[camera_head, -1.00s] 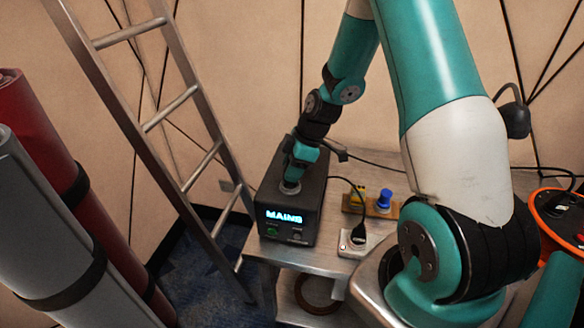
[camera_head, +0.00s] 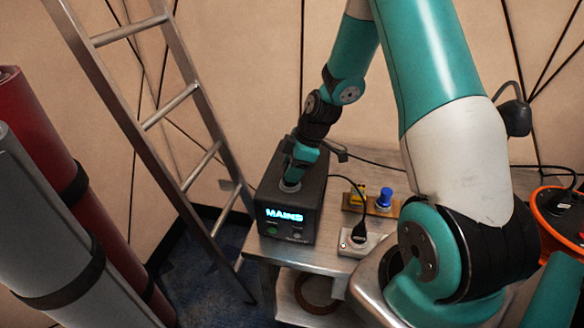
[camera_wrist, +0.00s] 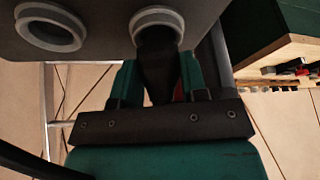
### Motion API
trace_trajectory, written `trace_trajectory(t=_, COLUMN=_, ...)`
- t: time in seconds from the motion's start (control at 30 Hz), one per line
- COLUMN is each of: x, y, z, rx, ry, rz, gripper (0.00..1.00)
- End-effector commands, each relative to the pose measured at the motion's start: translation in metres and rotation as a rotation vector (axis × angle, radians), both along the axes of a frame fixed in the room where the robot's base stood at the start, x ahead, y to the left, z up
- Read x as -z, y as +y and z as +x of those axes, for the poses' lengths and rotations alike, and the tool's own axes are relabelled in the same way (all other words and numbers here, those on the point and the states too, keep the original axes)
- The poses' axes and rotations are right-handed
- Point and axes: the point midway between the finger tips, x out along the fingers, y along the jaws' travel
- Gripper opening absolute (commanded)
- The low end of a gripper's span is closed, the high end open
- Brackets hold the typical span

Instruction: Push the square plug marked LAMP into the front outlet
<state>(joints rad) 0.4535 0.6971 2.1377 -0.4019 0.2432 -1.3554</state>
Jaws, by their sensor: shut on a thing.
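The dark box (camera_head: 291,212) with a lit MAINS display stands on the metal table. A grey ring outlet (camera_head: 290,187) shows on its top, right at my gripper (camera_head: 293,176). In the wrist view, my gripper (camera_wrist: 156,80) has its teal fingers shut on a black plug (camera_wrist: 158,62). The plug's end is at one grey ring outlet (camera_wrist: 160,16); I cannot tell how deep it sits. A second ring outlet (camera_wrist: 50,26) beside it is empty. No LAMP marking is readable, and the plug's shape is mostly hidden by the fingers.
A grey socket block (camera_head: 352,247) with a black plug and cable stands right of the box. Behind it, a wooden block (camera_head: 376,208) carries a yellow and a blue piece. A ladder (camera_head: 190,140) stands left, and an orange cable reel (camera_head: 545,218) is at right.

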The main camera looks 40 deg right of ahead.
Motion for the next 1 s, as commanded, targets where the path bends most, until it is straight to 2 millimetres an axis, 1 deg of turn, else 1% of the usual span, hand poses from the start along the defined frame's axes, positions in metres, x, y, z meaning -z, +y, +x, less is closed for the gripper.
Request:
trace_trajectory(t=0.53, x=0.0108, y=0.0000, z=0.0001, rx=0.000, ry=0.000, rz=0.000, gripper=0.12)
trace_trajectory(t=0.67, x=0.0096, y=-0.0001, z=0.0001, rx=0.000, ry=0.000, rz=0.000, gripper=0.12)
trace_trajectory(t=0.7, x=0.0095, y=0.0000, z=0.0001, rx=0.000, ry=0.000, rz=0.000, gripper=0.45)
trace_trajectory(t=0.77, x=0.0095, y=0.0000, z=0.0001, rx=0.000, ry=0.000, rz=0.000, gripper=0.58)
trace_trajectory(t=0.8, x=0.0095, y=0.0000, z=0.0001, rx=0.000, ry=0.000, rz=0.000, gripper=0.68)
trace_trajectory(t=0.83, x=0.0095, y=0.0000, z=0.0001, rx=0.000, ry=0.000, rz=0.000, gripper=0.70)
trace_trajectory(t=1.0, x=0.0095, y=0.0000, z=0.0000, rx=0.000, ry=0.000, rz=0.000, gripper=0.70)
